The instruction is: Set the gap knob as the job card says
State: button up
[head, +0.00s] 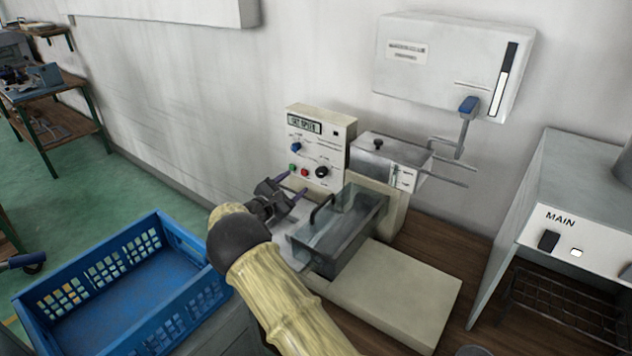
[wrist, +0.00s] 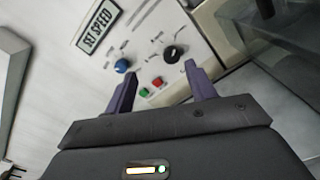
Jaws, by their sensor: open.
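A pale control panel (head: 327,132) stands upright on the machine by the wall. Its display (head: 304,124) shows text ending in "SPEED". Below are a blue knob (head: 295,147), a black knob (head: 322,171), a green button (head: 292,168) and a red button (head: 304,172). Labels by the knobs are too small to read, so I cannot tell which is the gap knob. My gripper (head: 294,185) is open and empty in front of the panel's lower part. In the wrist view, the blue knob (wrist: 121,66) and black knob (wrist: 174,53) show beyond the fingertips. No readable job card shows.
A clear-sided cover (head: 345,225) with a dark handle stands right of my gripper. A metal box (head: 385,158) with a small white label sits right of the panel. A blue crate (head: 150,285) is at lower left. A grey unit marked MAIN (head: 580,225) stands right.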

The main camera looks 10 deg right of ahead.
aim_at(319, 174)
jog(key=f+b, duration=0.3)
jog(key=f, duration=0.1)
jog(key=shift+w, duration=0.2)
jog(key=shift+d, duration=0.1)
jog(key=shift+w+d, duration=0.4)
jog(key=p+x, duration=0.1)
jog(key=x, duration=0.9)
jog(key=shift+w+d, duration=0.25)
jog(key=shift+w, duration=0.05)
jog(key=shift+c, duration=0.3)
jog(key=c, duration=0.9)
